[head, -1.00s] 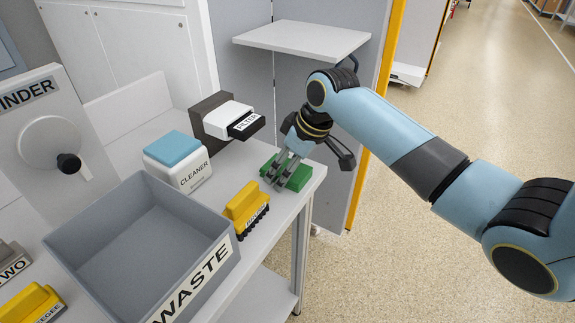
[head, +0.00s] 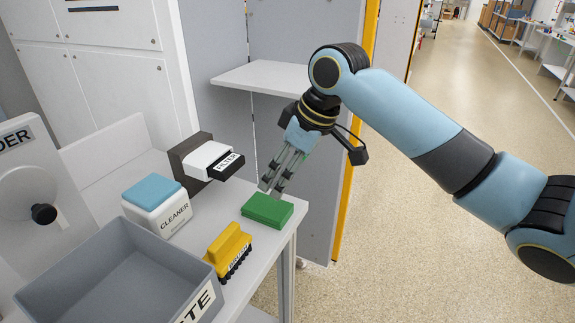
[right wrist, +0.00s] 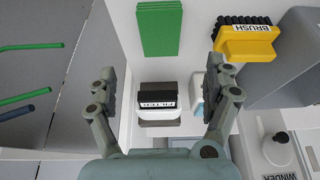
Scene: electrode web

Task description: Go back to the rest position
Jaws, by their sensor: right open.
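My right gripper (head: 271,186) is in the air above and behind the green pad (head: 267,210), which lies near the table's end. In the right wrist view the gripper (right wrist: 163,72) has its two fingers wide apart with nothing held between them. The green pad (right wrist: 159,30) shows whole there, beyond the fingertips. My left gripper is in neither view.
On the table (head: 268,243) stand a yellow brush (head: 229,248), a cleaner box with a blue top (head: 157,204), a filter holder (head: 206,158) and a grey waste bin (head: 112,272). A shelf (head: 262,77) juts out behind my right gripper. Open floor (head: 420,240) lies to the right.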

